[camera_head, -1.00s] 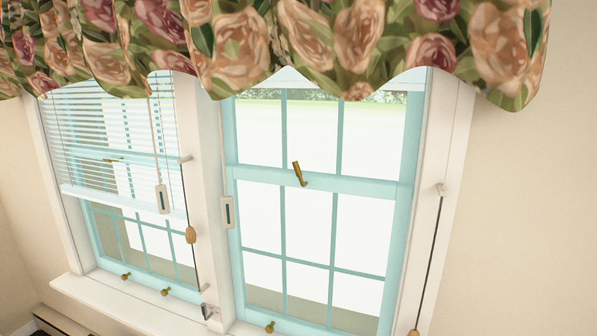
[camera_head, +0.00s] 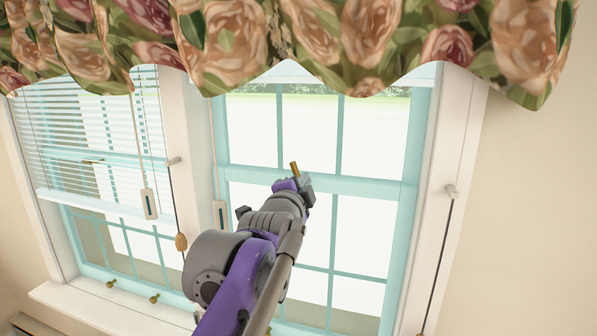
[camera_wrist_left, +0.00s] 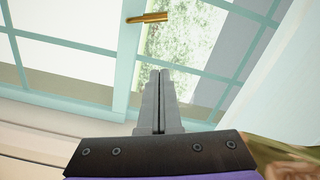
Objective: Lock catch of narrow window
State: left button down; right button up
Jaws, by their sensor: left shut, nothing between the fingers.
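The brass catch (camera_head: 294,168) sits on the middle rail of the right light-blue sash window (camera_head: 375,188). Its lever points up, tilted slightly left; its lower part is hidden by my gripper. My left gripper (camera_head: 309,188) is in front of the rail, just below and right of the lever's visible tip. In the left wrist view the catch (camera_wrist_left: 147,18) lies beyond the shut, empty fingertips (camera_wrist_left: 160,72), with a gap between them in the picture. I cannot tell the depth of that gap. My right gripper is not in view.
A left window with white blinds (camera_head: 90,130) has its own brass catch (camera_head: 92,162). A flowered valance (camera_head: 330,40) hangs above. A white sill (camera_head: 110,318) runs below.

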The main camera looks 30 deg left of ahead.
aim_at(298, 171)
pick_arm(q)
jog(key=w+a+f, duration=0.1)
jog(key=w+a, duration=0.5)
jog(key=w, duration=0.3)
jog(key=shift+w+a+f, duration=0.2)
jog(key=shift+a+f, duration=0.05)
jog(key=shift+f, duration=0.1)
dwell(0.4)
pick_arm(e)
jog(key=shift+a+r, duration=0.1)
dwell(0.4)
pick_arm(q)
jog(key=shift+n, duration=0.3)
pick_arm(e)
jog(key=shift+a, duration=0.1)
pick_arm(q)
jog(key=shift+a, duration=0.25)
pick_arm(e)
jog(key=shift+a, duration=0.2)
